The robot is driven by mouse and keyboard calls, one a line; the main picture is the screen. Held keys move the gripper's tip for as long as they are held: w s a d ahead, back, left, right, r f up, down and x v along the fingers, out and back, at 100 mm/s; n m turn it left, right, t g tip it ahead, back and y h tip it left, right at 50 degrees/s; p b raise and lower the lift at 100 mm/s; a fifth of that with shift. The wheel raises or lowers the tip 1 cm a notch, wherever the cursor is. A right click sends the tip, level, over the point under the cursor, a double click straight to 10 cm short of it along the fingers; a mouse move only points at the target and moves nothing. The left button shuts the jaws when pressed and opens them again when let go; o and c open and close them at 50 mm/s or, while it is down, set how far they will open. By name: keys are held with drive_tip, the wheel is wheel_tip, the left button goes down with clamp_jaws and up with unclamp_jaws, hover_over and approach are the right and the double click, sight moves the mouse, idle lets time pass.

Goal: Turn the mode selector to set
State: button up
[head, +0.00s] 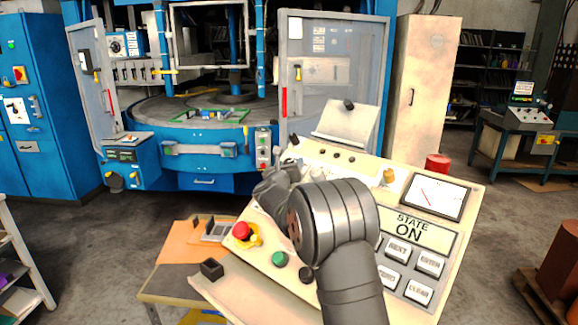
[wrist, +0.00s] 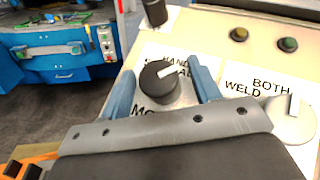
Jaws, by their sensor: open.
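The mode selector is a black round knob (wrist: 160,84) with a white pointer line, on the cream panel in the wrist view. Its pointer aims to the right and slightly up. Printed labels around it are partly covered; "HAND" and the start "MO" can be read. My gripper (wrist: 167,76) is open, with one blue finger to the left of the knob and one to the right. In the head view my arm hides the knob.
A silver selector (wrist: 291,120) labelled "BOTH" and "WELD" sits close on the right. A black knob (wrist: 155,12) stands above. The cream console (head: 465,205) also carries a red emergency button (head: 242,231), a green button (head: 279,259) and a display (head: 412,228) reading "STATE ON".

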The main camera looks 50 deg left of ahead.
drive_tip(key=c, duration=1)
drive_tip(key=shift+w+r+n+g+y, duration=0.15)
drive_tip(key=shift+n+g+y, duration=0.65)
drive_tip(key=shift+n+g, duration=0.4)
drive_tip(key=shift+n+g+y, duration=0.6)
drive_tip(key=shift+n+g, duration=0.6)
drive_tip(key=shift+n, duration=0.4)
drive_tip(key=o, duration=1)
